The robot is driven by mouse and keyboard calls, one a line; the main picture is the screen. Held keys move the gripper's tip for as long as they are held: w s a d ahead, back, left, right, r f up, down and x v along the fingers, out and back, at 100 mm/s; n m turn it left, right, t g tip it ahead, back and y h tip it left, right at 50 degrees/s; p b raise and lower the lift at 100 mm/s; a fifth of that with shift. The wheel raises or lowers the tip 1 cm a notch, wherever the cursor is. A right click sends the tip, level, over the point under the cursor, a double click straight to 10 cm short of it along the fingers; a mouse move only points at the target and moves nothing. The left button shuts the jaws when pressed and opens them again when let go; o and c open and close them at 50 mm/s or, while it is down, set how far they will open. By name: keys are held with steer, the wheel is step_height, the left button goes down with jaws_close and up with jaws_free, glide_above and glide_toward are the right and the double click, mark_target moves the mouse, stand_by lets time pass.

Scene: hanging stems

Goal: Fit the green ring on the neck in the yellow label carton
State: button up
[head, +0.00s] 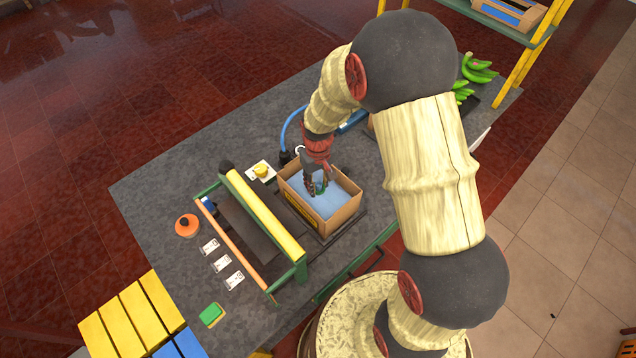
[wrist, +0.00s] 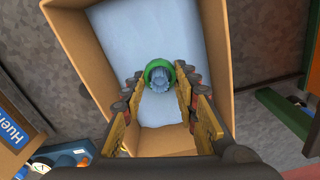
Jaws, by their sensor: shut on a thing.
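The carton (head: 346,219) is an open brown box with a blue lining on the counter, and a yellow label shows on its left side in the head view. The wrist view looks down into the carton (wrist: 82,60). My gripper (head: 318,190) reaches into it from above. The green ring (wrist: 149,68) is between my fingertips (wrist: 160,78), and my gripper is shut on it. A pale blue rounded thing (wrist: 160,80) shows through the ring's opening; I cannot tell whether the ring is seated on it. The neck is not otherwise clear.
A frame with a yellow roller (head: 262,213) stands close left of the carton. An orange round pot (head: 187,225), several white cards (head: 222,263) and a green sponge-like block (head: 212,314) lie further left. Green bananas (head: 478,70) are at the far right.

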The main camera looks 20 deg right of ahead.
steer(key=o, duration=0.8)
steer(key=shift+o, duration=0.8)
steer(key=shift+o, duration=1.4)
steer(key=shift+r, duration=0.2)
steer(key=shift+r+p, duration=0.35)
steer(key=shift+p, duration=0.05)
steer(key=shift+r+p, duration=0.7)
steer(key=shift+r, duration=0.4)
step_height(320, 180, up, 8)
steer(key=p, duration=0.5)
steer(key=shift+r, duration=0.1)
